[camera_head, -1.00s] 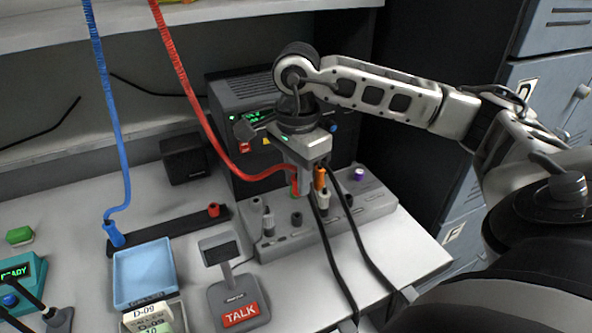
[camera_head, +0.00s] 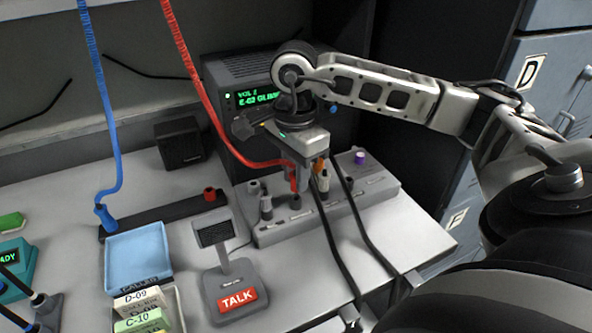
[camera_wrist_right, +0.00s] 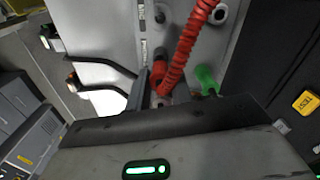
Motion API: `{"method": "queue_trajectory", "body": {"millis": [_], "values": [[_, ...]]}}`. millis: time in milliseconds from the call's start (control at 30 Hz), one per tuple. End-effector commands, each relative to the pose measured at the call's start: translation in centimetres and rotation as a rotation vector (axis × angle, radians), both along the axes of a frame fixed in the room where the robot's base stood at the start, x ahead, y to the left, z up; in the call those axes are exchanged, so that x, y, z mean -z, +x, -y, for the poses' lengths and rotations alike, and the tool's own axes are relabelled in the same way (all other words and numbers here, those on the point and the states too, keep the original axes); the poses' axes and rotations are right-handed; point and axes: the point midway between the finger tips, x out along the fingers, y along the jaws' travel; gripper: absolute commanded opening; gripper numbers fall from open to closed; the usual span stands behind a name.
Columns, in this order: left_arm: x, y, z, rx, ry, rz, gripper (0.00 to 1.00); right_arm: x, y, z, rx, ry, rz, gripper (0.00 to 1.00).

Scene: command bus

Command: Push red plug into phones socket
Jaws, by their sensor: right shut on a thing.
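The red plug (camera_head: 293,183) is on the end of the red coiled cord (camera_head: 201,87). My right gripper (camera_head: 298,180) is shut on it and points down over the grey socket panel (camera_head: 270,236). The plug's tip is at or just above a dark round socket (camera_head: 295,203) in the front row; I cannot tell whether it has entered. The panel labels are too small to read. In the right wrist view the red plug (camera_wrist_right: 159,66) shows beside the fingers, with the cord running upward. My left gripper is not in view.
Orange and white plugs with black cables (camera_head: 335,240) stand close right of my gripper. A radio unit (camera_head: 225,80) is behind. A TALK microphone stand (camera_head: 232,285), a blue tray (camera_head: 138,262) and a black strip holding the blue plug (camera_head: 103,215) lie left. A green part (camera_wrist_right: 206,77) shows near the fingers.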

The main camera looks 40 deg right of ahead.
Motion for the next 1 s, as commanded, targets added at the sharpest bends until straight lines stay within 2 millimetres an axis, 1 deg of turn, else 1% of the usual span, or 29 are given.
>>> {"method": "queue_trajectory", "body": {"millis": [1000], "values": [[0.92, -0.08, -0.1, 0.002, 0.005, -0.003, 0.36, 0.32, 0.03, -0.02, 0.0, 0.001, 0.002, 0.07]]}}
